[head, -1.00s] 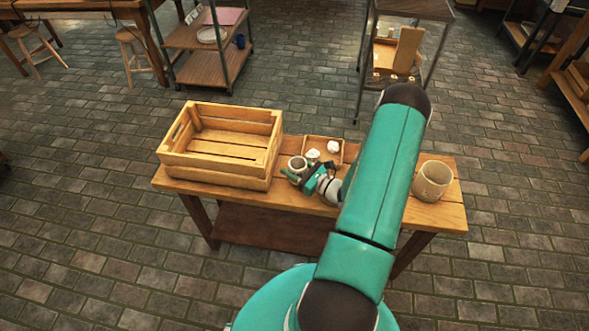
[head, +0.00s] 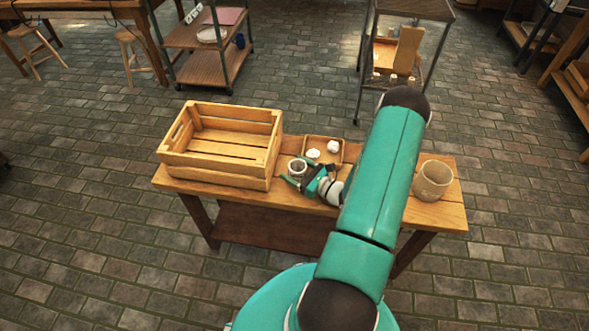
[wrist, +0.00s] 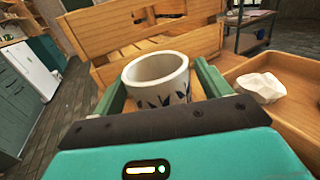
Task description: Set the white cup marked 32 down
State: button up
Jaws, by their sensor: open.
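The white cup (head: 297,167) stands upright on the wooden table, just right of the crate. In the wrist view the cup (wrist: 158,82) has a dark leaf pattern on its side and looks empty; no number can be read. My gripper (head: 296,174) is open around the cup, with one green finger on each side. In the wrist view my gripper (wrist: 158,76) shows gaps between the fingers and the cup. The cup's base is hidden behind the gripper body.
A slatted wooden crate (head: 274,150) stands left of the cup. A shallow wooden tray (head: 341,147) with white lumps (head: 333,147) lies behind and to the right. A larger beige pot (head: 434,181) stands at the table's (head: 452,216) right end.

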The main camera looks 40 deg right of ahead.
jog(key=v, duration=1.1)
jog(key=shift+s+d, duration=0.1)
jog(key=shift+s, duration=0.1)
jog(key=shift+w+r+y, duration=0.2)
jog(key=shift+r+y, duration=0.1)
jog(key=w+a+r+n+g+y, duration=0.3)
jog(key=a+r+n+g, duration=0.4)
jog(key=a+r+n, duration=0.2)
jog(key=w+a+r+n+g+y, duration=0.35)
jog(key=a+r+n+g, duration=0.25)
jog(key=a+r+n, duration=0.3)
jog(key=s+a+r+n+h, duration=0.5)
jog(key=a+r+n, duration=0.1)
jog(key=r, duration=0.4)
jog(key=s+a+r+n+h, duration=0.5)
jog(key=a+r+n+h, duration=0.1)
jog(key=r+n, duration=0.3)
jog(key=shift+a+r+t, duration=0.35)
jog(key=shift+a+t, duration=0.05)
jog(key=shift+a, duration=0.05)
jog(key=shift+o, duration=0.4)
jog(key=shift+s+r, duration=0.2)
